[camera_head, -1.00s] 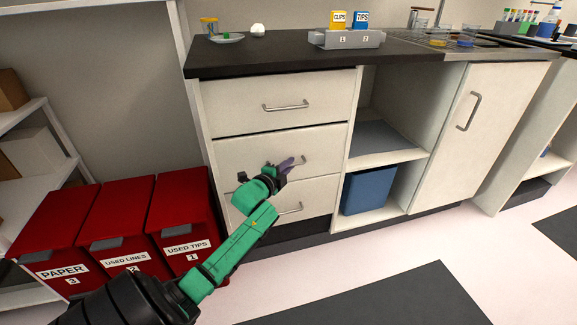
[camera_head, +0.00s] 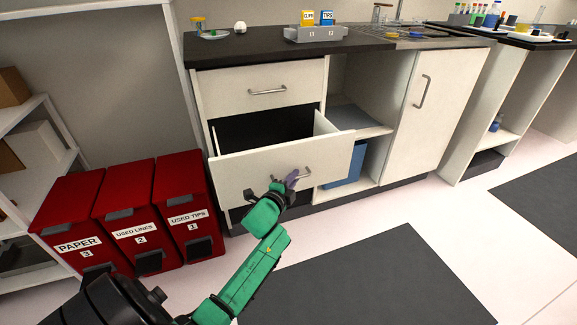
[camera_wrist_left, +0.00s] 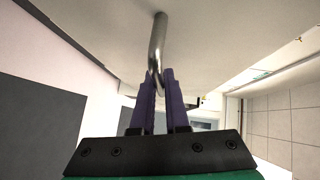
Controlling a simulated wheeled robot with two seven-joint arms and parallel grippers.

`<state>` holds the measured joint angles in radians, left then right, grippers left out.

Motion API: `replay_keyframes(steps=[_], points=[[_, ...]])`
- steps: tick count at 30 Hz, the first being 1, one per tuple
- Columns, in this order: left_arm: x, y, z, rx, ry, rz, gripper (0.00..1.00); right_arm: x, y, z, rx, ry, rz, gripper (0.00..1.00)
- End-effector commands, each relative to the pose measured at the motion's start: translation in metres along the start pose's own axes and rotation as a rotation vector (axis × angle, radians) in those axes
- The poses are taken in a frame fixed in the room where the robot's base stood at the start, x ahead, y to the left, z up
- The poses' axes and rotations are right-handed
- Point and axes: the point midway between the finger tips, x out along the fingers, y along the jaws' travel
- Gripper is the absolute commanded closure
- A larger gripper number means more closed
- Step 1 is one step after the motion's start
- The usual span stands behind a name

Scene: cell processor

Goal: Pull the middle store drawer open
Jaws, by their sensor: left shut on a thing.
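The middle store drawer (camera_head: 240,172) stands pulled out from the white cabinet, with a dark opening (camera_head: 262,128) showing behind its front. Its front also fills the top of the left wrist view (camera_wrist_left: 215,35). My left gripper (camera_head: 291,181) is at the drawer's metal bar handle (camera_head: 305,174). In the left wrist view its purple fingers (camera_wrist_left: 160,92) are shut on the lower end of the handle (camera_wrist_left: 157,45). The top drawer (camera_head: 258,88) is closed. The bottom drawer is mostly hidden behind the middle one and my arm. My right gripper is not in view.
Red bins (camera_head: 181,205) stand left of the cabinet, close to my left arm. A blue box (camera_head: 345,170) sits in the open shelf right of the drawers. The counter (camera_head: 260,50) holds labelled boxes. Floor in front, with a dark mat (camera_head: 370,270), is clear.

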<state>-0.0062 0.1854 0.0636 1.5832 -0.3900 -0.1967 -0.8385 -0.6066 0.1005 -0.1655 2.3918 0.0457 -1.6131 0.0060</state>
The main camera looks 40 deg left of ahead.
Motion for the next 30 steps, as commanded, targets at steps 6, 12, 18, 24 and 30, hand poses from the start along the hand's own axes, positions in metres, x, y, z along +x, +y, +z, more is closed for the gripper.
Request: replay_keyframes(steps=[6,12,18,24,30], points=[[-0.029,0.007,-0.028,-0.003,-0.001,0.0,1.0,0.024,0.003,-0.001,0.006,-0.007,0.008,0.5],[-0.04,0.011,-0.039,0.0,0.0,-0.002,1.0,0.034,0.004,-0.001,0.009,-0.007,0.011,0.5],[-0.042,0.012,-0.041,0.0,0.0,-0.002,1.0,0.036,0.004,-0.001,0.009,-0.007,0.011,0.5],[-0.042,0.012,-0.041,0.0,0.001,-0.002,1.0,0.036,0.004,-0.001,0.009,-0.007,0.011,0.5],[-0.041,0.012,-0.041,0.0,0.001,-0.002,0.58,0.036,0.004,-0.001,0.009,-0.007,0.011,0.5]])
